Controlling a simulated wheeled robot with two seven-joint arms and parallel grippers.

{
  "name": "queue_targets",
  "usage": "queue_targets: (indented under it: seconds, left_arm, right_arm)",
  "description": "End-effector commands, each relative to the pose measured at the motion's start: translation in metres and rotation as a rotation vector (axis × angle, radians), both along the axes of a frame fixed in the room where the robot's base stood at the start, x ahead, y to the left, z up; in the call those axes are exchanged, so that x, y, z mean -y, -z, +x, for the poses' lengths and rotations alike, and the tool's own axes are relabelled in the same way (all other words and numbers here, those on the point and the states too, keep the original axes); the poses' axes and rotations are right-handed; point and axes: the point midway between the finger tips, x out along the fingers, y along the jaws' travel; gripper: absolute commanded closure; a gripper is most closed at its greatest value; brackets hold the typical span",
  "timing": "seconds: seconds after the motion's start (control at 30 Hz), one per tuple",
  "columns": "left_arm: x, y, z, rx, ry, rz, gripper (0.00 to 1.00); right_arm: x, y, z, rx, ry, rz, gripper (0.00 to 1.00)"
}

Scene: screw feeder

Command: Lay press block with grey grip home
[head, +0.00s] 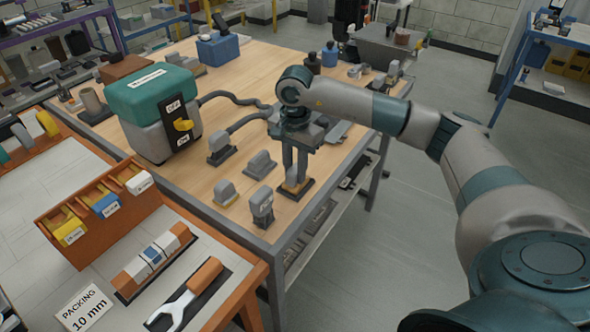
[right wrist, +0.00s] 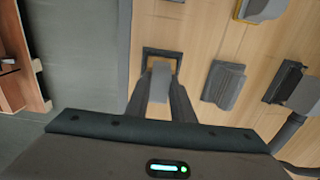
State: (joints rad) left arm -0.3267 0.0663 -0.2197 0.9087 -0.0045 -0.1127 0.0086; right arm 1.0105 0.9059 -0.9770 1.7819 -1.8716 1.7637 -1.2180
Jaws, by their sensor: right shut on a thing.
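My right gripper (head: 296,180) points down over the wooden table and is shut on a grey grip, the press block (right wrist: 160,82), which shows between the fingers in the right wrist view. Below it is a dark square frame (right wrist: 147,52) with a tan inside; in the head view its dark edge (head: 306,188) shows around the fingertips. The block's lower end is over or inside this frame; I cannot tell whether it touches the bottom. The fingers hide much of the block in the head view. My left gripper is not in view.
Grey blocks stand close by: one on a yellowish base (head: 225,192), a plain one (head: 259,164), a dark upright one (head: 263,205) and one near the hoses (head: 221,148). A teal-topped machine (head: 150,95) is at left. The front table edge is near.

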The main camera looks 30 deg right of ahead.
Motion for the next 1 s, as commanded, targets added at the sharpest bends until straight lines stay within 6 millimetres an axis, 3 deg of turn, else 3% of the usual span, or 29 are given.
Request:
queue_targets:
  seconds: [0.1,0.13,0.2,0.23,0.67,0.87,1.0]
  left_arm:
    - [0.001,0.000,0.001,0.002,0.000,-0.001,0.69]
    - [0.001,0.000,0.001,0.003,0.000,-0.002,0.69]
    - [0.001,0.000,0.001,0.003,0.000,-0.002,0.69]
    - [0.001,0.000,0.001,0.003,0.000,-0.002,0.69]
    - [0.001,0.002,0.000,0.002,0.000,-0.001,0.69]
    - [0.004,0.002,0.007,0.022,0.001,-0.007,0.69]
    - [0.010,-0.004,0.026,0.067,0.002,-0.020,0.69]
  right_arm:
    - [0.000,0.000,0.000,0.001,0.000,0.000,1.00]
    - [0.000,0.000,0.000,0.001,0.000,0.000,0.76]
    - [0.000,0.000,0.000,0.001,0.000,0.000,0.59]
    - [0.000,0.000,0.000,0.000,0.000,0.000,0.57]
    - [0.000,-0.003,0.000,0.000,0.000,0.000,0.57]
    - [0.000,-0.021,0.001,0.002,0.000,0.000,0.57]
    - [0.000,-0.044,0.001,0.004,0.000,0.001,0.57]
